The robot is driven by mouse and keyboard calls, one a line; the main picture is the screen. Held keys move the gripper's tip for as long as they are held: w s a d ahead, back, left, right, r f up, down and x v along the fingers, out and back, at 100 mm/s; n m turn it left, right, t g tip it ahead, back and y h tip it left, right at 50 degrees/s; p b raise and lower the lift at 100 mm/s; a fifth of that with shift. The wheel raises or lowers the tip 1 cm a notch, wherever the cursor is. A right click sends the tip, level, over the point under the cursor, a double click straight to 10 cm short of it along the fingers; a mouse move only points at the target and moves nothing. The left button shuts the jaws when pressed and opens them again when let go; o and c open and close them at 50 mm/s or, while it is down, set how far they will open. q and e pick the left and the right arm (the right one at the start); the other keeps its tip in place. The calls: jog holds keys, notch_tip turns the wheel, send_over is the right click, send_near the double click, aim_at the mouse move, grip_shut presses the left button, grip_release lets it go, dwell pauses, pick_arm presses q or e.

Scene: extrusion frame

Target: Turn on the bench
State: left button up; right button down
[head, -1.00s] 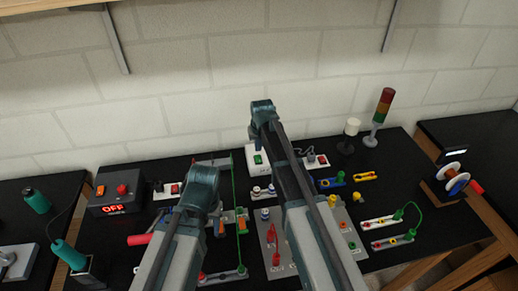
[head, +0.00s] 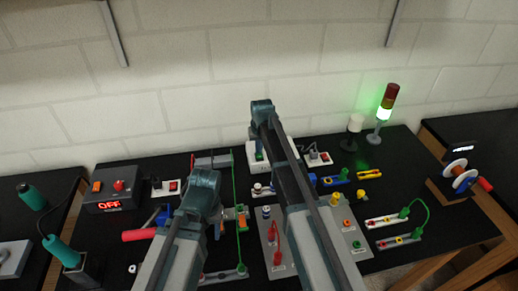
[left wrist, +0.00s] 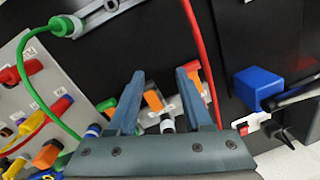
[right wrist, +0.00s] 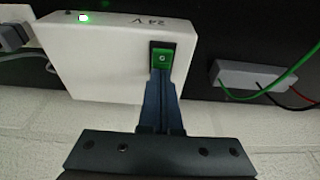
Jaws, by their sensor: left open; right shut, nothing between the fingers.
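A white box marked 24 V (right wrist: 115,45) has a green rocker switch (right wrist: 162,62) and a lit green lamp (right wrist: 83,17) in the right wrist view. My right gripper (right wrist: 162,80) is shut and empty, its fingertips at the switch's lower edge; I cannot tell whether they touch it. In the head view my arm partly hides this box (head: 252,152). The signal tower (head: 385,113) at the back right glows green in its lowest section. A grey box (head: 113,198) at the left shows red OFF. My left gripper (left wrist: 160,75) is open and empty above orange clips.
A grey panel (head: 283,270) with coloured sockets lies at front centre. Red and green cables run near my left gripper. White power strips, terminal strips (head: 393,241) and a spool stand (head: 458,175) crowd the black bench. A brick wall rises behind it.

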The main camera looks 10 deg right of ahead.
jog(key=shift+s, duration=0.1)
pick_arm(q)
jog(key=shift+r, duration=0.1)
pick_arm(e)
jog(key=shift+s+r, duration=0.1)
jog(key=shift+s, duration=0.65)
pick_arm(q)
notch_tip(320, 180, up, 13)
jog(key=p, duration=1.3)
jog(key=shift+r+p, duration=0.2)
jog(key=shift+p, duration=0.15)
pick_arm(e)
jog(key=v, duration=1.4)
jog(key=shift+s, duration=0.3)
